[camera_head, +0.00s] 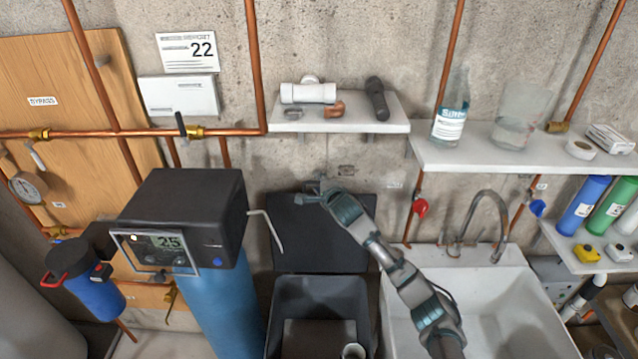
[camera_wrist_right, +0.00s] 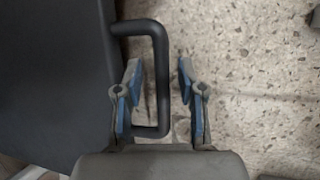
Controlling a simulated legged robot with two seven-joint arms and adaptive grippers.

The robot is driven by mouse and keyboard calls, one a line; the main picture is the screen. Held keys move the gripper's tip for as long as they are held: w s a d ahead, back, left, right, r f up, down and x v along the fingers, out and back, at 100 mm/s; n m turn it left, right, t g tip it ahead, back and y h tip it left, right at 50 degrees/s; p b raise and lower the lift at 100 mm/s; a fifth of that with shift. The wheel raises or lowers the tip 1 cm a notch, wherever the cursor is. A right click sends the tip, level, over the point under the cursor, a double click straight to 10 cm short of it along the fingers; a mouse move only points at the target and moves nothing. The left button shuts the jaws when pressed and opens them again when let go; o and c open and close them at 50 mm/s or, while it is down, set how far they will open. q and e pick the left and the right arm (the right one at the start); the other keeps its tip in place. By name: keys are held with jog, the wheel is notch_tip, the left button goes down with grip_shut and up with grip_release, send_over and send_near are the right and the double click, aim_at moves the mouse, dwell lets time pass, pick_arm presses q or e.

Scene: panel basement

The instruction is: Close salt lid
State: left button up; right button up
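The dark salt lid (camera_head: 318,240) stands open and upright against the wall behind the dark salt bin (camera_head: 276,318). In the right wrist view the lid (camera_wrist_right: 50,80) fills the left side, and its black U-shaped handle (camera_wrist_right: 161,85) sticks out from its edge. My right gripper (camera_head: 318,187) is at the top edge of the lid. In the wrist view its two blue-padded fingers (camera_wrist_right: 159,75) are apart, with the handle's long bar between them. A gap shows on both sides of the bar. My left gripper is not in view.
A black control head (camera_head: 185,205) on a blue tank stands left of the bin, with a bent grey pipe reaching toward the lid. A white sink (camera_head: 500,310) is to the right. A shelf (camera_head: 345,124) with pipe fittings hangs above the lid.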

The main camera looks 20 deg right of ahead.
jog(key=shift+w, duration=0.1)
grip_shut()
